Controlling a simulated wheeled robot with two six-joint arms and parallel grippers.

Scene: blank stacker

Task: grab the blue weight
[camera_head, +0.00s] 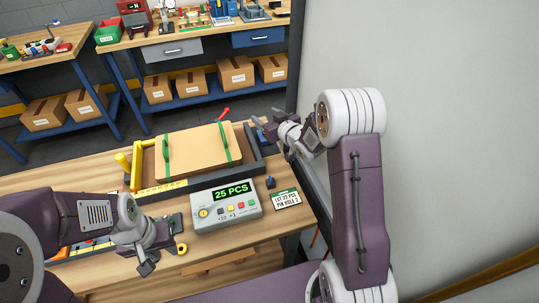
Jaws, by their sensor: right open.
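A small dark blue piece (270,183) stands on the wooden table between the counter box and the small sign; it may be the blue weight. Another bluish patch (268,131) shows at the right end of the stacker frame, close to my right gripper, too small to make out. My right gripper (266,121) is open over the frame's right end, beyond the small blue piece. I see nothing clearly held in it. My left gripper (148,267) hangs at the table's front left, pointing down, away from both blue items. Its jaw gap is not clear.
The stacker frame (188,186) holds tan sheets (190,152) with green straps. A grey counter box (226,204) reads "25 PCS". A small sign (286,199) lies to its right. A yellow tape-like item (181,249) is near my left gripper. A grey wall stands at right.

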